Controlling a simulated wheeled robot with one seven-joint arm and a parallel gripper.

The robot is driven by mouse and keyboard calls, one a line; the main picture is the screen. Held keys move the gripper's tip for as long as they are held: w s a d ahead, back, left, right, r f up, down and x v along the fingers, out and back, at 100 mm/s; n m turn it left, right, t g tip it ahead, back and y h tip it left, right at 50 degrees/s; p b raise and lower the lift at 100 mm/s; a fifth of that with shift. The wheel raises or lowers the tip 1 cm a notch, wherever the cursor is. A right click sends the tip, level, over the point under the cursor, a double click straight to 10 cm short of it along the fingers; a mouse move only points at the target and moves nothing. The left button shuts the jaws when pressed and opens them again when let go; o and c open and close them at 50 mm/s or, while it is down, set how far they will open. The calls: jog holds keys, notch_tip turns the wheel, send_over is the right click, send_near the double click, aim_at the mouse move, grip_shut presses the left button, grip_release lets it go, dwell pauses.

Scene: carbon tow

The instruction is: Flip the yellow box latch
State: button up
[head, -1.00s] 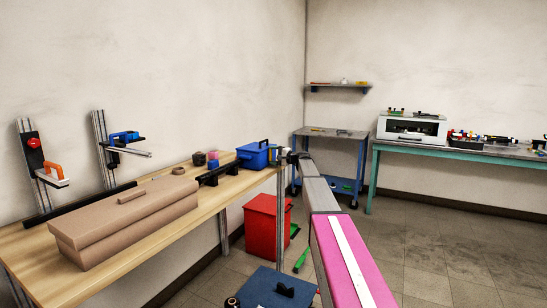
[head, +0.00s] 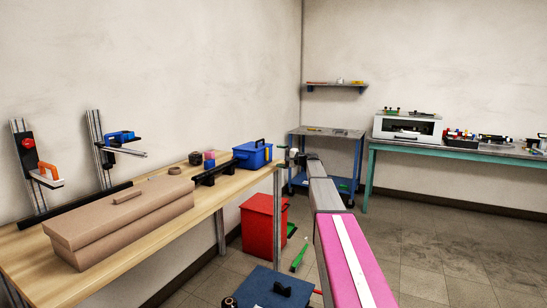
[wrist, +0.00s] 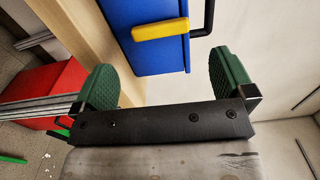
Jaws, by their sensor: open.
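The blue box (head: 252,155) with a dark handle stands at the far end of the wooden workbench in the head view. In the wrist view the blue box (wrist: 137,45) fills the upper middle, and its yellow latch (wrist: 160,29) lies across its face, slightly tilted. My gripper (wrist: 166,77) is open, its green pads wide apart with nothing between them. The latch is above and between the pads in the picture, apart from both. In the head view my gripper is small beside the bench end, and the latch cannot be made out.
A red bin (head: 262,222) stands on the floor beside the bench end. The wooden workbench (head: 110,238) carries a long brown case (head: 120,220) and clamp stands. A blue cart (head: 327,160) is beyond my arm. The floor to the right is clear.

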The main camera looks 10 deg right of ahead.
jog(key=shift+v, duration=2.2)
jog(key=shift+a, duration=0.1)
jog(key=s+a+f+n+g+h, duration=0.25)
jog(key=s+a+f, duration=0.35)
jog(key=s+f, duration=0.6)
jog(key=s+a+f+n+g+h, duration=0.1)
jog(key=s+a+f+g+h, duration=0.4)
jog(key=s+f, duration=0.7)
jog(key=s+f+n+g+h, duration=0.1)
jog(key=s+f, duration=0.4)
jog(key=s, duration=1)
jog(key=s+f+n+g+h, duration=0.2)
jog(key=s+f+h, duration=0.3)
jog(key=s, duration=0.9)
jog(key=shift+s+d+f+n+h, duration=0.15)
jog(key=shift+s+f+n+h, duration=0.2)
jog(key=shift+n+h, duration=0.2)
